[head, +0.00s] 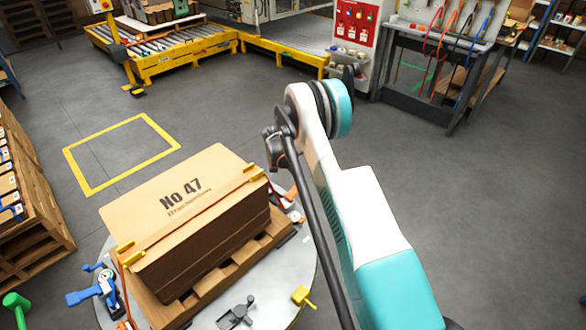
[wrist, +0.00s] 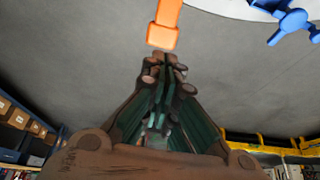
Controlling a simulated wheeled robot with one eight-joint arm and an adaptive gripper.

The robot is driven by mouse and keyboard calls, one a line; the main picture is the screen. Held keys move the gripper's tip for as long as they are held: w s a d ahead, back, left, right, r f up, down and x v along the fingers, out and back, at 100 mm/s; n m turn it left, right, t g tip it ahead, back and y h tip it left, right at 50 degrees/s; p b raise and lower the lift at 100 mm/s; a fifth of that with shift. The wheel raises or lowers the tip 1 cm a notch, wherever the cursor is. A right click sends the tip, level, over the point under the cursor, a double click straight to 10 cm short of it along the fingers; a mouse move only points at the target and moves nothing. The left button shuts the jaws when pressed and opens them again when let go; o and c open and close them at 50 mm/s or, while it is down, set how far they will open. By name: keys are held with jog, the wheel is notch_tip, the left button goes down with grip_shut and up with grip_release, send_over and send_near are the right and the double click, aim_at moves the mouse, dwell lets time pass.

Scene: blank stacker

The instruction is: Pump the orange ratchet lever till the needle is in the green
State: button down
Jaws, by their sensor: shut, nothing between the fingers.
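The orange lever end (wrist: 165,28) hangs in at the top of the wrist view, just beyond my gripper's fingertips (wrist: 165,64). A small gap shows between them in the picture; I cannot tell the depth. The fingers are together and empty. In the head view my dark gripper (head: 274,150) is over the right back corner of the strapped cardboard stack (head: 170,205). A bit of orange (head: 292,193) shows just below it, mostly hidden by my arm. No needle or green zone can be made out.
The stack sits on a wooden pallet (head: 258,252) on a round grey table (head: 285,288). A blue clamp-like tool (head: 88,292), a dark fitting (head: 237,314) and a yellow piece (head: 303,296) lie on the table. A blue knob (wrist: 292,20) shows in the wrist view. Floor at right is clear.

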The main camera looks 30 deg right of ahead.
aim_at(300, 183)
jog(key=b+x, duration=0.3)
jog(key=x, duration=0.6)
jog(key=shift+f, duration=0.1)
